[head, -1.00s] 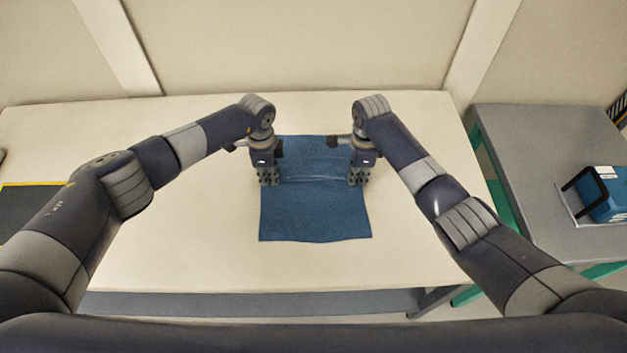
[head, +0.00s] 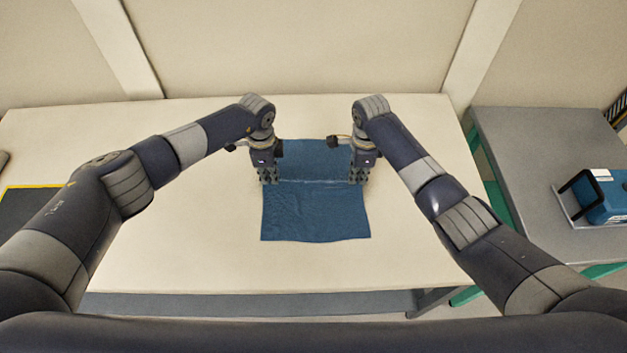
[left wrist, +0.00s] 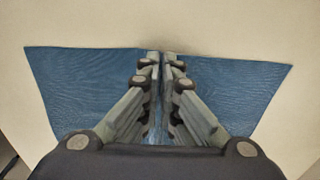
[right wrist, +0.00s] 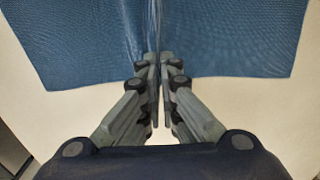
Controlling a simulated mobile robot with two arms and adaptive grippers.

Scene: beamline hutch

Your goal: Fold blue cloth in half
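The blue cloth (head: 315,215) lies on the table, with a raised crease running across its middle between my two grippers. My left gripper (head: 269,183) is at the cloth's left edge, pointing down. In the left wrist view its fingers (left wrist: 161,58) are shut on the edge, and the cloth (left wrist: 80,90) is puckered between them. My right gripper (head: 357,181) is at the right edge, level with the left one. In the right wrist view its fingers (right wrist: 159,62) are shut on the cloth (right wrist: 230,40), which gathers into a crease. The fingers hide small parts of the edges.
The cream table (head: 200,260) is clear around the cloth. A dark mat (head: 25,210) with a yellow edge lies at the left. A grey side table (head: 540,150) at the right holds a blue box with a black handle (head: 600,200). A wall stands behind.

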